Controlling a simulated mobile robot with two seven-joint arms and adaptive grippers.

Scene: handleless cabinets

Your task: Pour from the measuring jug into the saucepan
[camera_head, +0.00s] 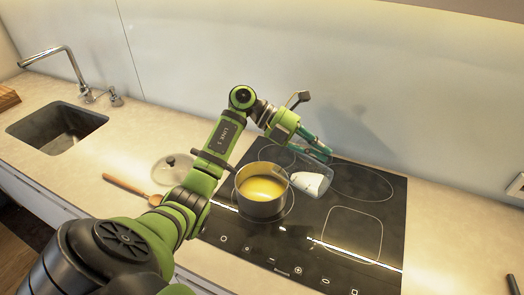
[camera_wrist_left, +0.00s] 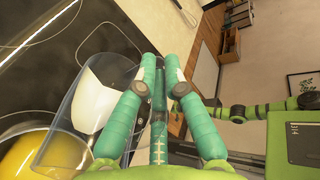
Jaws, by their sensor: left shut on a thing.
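The saucepan (camera_head: 240,203) stands on the hob with yellow content (camera_head: 265,188) inside. The measuring jug (camera_head: 312,180) is clear, with white in it, and lies tilted over on its side just right of the pan. Its mouth points left at the pan's right rim; I cannot tell whether anything flows. My left gripper (camera_head: 318,149) is shut on the jug, above and behind it. In the left wrist view the teal fingers (camera_wrist_left: 163,68) are beside the clear jug (camera_wrist_left: 82,115), and yellow content shows at lower left. The handle is mostly hidden.
The black hob (camera_head: 365,225) has free room right of the pan. A glass lid (camera_head: 172,170) and a wooden spoon (camera_head: 125,187) lie on the counter to the left. A sink (camera_head: 58,128) with a tap (camera_head: 65,62) is at far left. The wall runs behind.

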